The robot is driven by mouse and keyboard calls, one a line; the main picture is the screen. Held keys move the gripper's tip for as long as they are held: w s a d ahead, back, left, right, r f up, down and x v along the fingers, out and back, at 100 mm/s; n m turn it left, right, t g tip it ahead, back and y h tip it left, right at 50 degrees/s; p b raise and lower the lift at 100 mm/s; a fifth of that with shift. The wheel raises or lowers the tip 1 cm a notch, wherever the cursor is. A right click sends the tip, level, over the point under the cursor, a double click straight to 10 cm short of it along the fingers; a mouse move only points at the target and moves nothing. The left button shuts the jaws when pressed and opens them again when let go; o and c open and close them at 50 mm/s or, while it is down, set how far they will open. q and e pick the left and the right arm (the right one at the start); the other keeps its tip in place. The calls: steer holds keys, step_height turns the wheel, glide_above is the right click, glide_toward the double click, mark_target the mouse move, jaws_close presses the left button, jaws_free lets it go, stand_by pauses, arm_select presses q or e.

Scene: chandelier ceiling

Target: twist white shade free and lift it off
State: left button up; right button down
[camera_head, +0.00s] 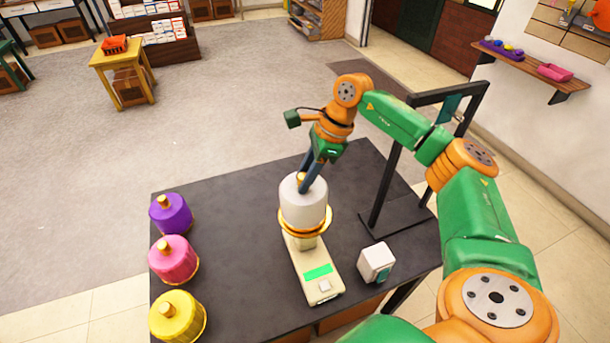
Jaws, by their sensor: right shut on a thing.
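The white shade (303,207) is upright, with a gold rim at its bottom and a gold knob on top. It sits above a cream base (314,270) with a green panel on the dark table. I cannot tell whether the shade still touches the base. My right gripper (303,182) comes down from above and is shut on the white shade's gold knob; the fingers partly hide the knob. My left gripper is not in view.
Purple (171,214), pink (174,260) and yellow (178,317) shades stand along the left edge of the dark table (235,230). A small white cube (376,262) sits right of the base. A black frame (388,185) rises at the right. Table space between the coloured shades and base is clear.

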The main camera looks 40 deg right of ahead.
steer(key=shift+r+p, duration=1.05)
steer(key=shift+r, duration=0.4)
step_height(320, 180, up, 3)
steer(key=shift+p, duration=1.25)
step_height(320, 180, up, 2)
steer(key=shift+r, duration=1.25)
